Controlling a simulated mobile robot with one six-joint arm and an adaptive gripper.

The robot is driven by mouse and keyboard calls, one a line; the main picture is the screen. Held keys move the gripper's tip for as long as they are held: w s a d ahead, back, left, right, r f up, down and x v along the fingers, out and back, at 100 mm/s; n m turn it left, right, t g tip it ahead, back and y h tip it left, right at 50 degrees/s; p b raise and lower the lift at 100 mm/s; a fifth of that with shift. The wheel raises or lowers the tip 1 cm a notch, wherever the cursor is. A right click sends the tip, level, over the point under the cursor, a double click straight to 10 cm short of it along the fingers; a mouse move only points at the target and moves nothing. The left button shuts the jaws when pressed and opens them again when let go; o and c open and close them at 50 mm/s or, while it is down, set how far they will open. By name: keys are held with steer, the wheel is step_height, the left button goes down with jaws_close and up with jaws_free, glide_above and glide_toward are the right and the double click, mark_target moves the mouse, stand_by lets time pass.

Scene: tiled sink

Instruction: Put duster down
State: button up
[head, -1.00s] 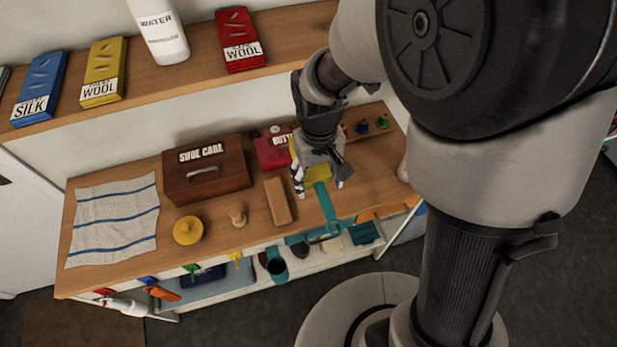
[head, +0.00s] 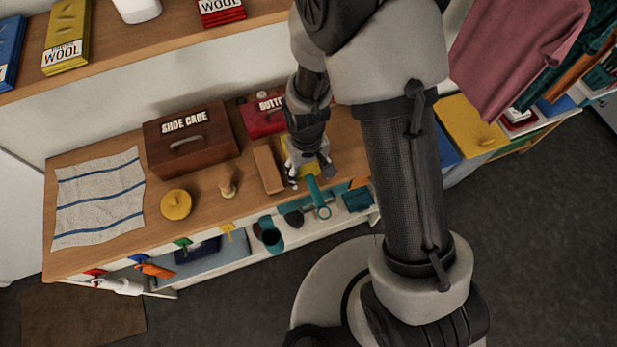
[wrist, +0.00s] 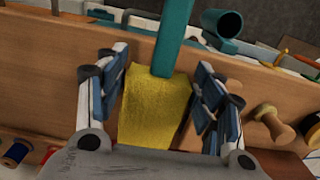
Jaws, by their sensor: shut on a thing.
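The duster has a yellow fabric head (wrist: 155,108) and a flat teal handle (wrist: 174,38). In the wrist view the head lies between the two fingers of my gripper (wrist: 160,95), which is shut on it. In the head view my gripper (head: 307,174) is low over the right part of the wooden worktop (head: 228,205). The teal handle (head: 317,195) points towards the front edge and reaches out past it. My gripper hides most of the head there. I cannot tell whether the duster touches the worktop.
A brown block (head: 268,169) lies just left of my gripper. A wooden knob (head: 227,188), yellow round tin (head: 176,205), striped cloth (head: 98,197) and shoe care box (head: 190,145) stand farther left. A red button box (head: 262,117) is behind. Hooks and tools line the front edge.

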mark_target(308, 178)
steer(key=shift+f+b, duration=0.35)
steer(key=shift+f, duration=1.5)
steer(key=shift+f, duration=0.15)
steer(key=o, duration=0.7)
steer(key=shift+o, duration=0.2)
